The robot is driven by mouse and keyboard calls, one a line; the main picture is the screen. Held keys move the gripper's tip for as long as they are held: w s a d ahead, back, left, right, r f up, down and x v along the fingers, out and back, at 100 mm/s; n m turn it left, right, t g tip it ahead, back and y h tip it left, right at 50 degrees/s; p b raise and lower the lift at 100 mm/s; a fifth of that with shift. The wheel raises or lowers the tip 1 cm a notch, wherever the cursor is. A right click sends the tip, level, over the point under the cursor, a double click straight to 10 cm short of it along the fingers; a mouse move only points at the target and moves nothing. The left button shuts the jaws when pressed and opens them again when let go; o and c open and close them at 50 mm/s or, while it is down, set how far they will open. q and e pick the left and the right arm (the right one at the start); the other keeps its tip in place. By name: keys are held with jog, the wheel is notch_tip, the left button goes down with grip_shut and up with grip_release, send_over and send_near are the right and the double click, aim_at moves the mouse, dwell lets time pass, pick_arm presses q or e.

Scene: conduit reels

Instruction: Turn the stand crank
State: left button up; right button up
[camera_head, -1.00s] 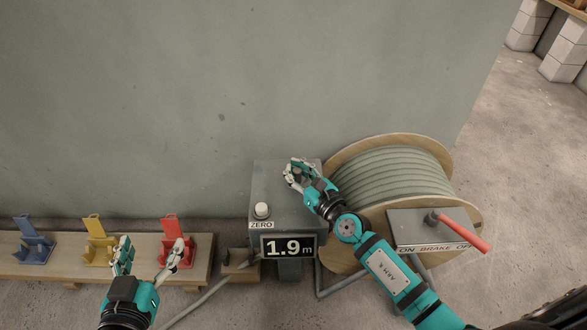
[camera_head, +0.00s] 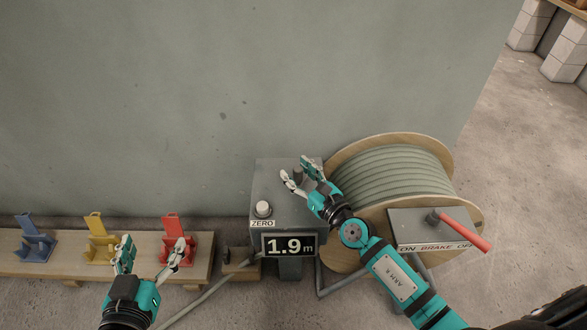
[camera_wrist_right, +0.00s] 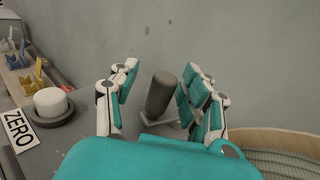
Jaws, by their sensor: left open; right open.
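The stand crank has a dark grey upright handle (camera_wrist_right: 161,93) on a short grey arm (camera_wrist_right: 170,128), seen in the right wrist view. It is on top of the grey stand box (camera_head: 262,180). My right gripper (camera_head: 296,170) is open over that box, and its fingers (camera_wrist_right: 158,85) are on both sides of the handle, with a visible gap on the left. In the head view the fingers mostly hide the crank. The box's display reads 1.9 m. My left gripper (camera_head: 153,247) is open and empty, in front of the low bench.
The reel of grey-green conduit (camera_head: 395,172) stands right of the box. A brake box with a red lever (camera_head: 462,231) is in front of it. A white ZERO button (camera_head: 263,209) is on the box. The wooden bench (camera_head: 70,265) holds blue, yellow and red holders.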

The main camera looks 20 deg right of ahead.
jog(key=v, duration=1)
jog(key=shift+s, duration=0.2)
